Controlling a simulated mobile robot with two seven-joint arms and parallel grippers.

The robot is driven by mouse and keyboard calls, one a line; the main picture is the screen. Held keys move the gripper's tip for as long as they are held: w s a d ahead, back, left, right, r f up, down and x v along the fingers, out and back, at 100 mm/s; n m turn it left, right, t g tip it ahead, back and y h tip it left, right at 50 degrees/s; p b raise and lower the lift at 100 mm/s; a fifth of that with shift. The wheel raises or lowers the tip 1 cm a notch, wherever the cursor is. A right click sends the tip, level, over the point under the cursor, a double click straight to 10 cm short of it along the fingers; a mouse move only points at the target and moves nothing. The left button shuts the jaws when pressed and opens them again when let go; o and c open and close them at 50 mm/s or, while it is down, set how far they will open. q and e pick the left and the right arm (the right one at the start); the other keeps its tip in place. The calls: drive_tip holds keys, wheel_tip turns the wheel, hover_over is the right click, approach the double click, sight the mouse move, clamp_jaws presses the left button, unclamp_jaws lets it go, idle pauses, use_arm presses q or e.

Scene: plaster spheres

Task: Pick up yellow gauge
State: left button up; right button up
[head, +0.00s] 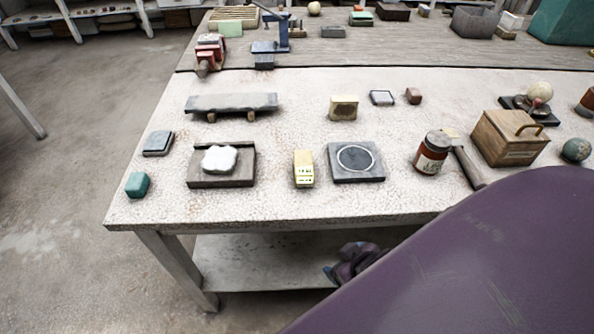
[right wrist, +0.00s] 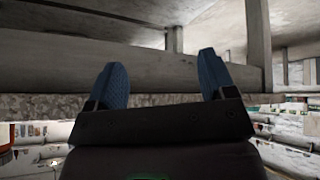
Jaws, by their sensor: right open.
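A duller yellow-beige block with a dark face (head: 344,108) stands farther back; I cannot tell for sure which is the gauge. My right gripper (right wrist: 162,72) shows in the right wrist view with its two blue fingers apart and nothing between them. Neither gripper's fingers show in the head view.
A dark tray with a white lump (head: 221,181) lies left of the yellow block. A red-brown jar (head: 432,153) and a wooden box with a handle (head: 510,138) stand to the right. My purple body part covers the lower right. The front table strip is clear.

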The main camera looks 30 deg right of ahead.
drive_tip(key=w+a+r+n+t+y, duration=0.2)
drive_tip(key=w+a+r+n+t, duration=0.25)
drive_tip(key=w+r+n, duration=0.5)
drive_tip(key=w+a+r+n+t+y, duration=0.2)
drive_tip(key=w+a+r+n+t, duration=0.2)
drive_tip(key=w+r+n+t, duration=0.5)
drive_tip(key=a+r+n+g+y, duration=0.4)
drive_tip(key=a+r+n+y, duration=0.4)
drive_tip(key=n, duration=0.4)
drive_tip(key=n+g+h, duration=1.1)
drive_tip(key=n+g, duration=0.6)
drive_tip(key=n, duration=1.7)
approach(304, 162)
drive_tip(key=shift+w+d+t, duration=0.1)
drive_tip(key=shift+w+t, duration=0.05)
drive_tip(key=shift+t, duration=0.1)
drive_tip(key=shift+f, duration=0.35)
wheel_tip(304, 162, down, 5)
drive_tip(key=shift+r, duration=0.1)
drive_tip(key=shift+s+f, duration=0.15)
drive_tip(key=shift+f, duration=1.1)
drive_tip(key=shift+s+f, duration=0.15)
drive_tip(key=shift+f, duration=1.15)
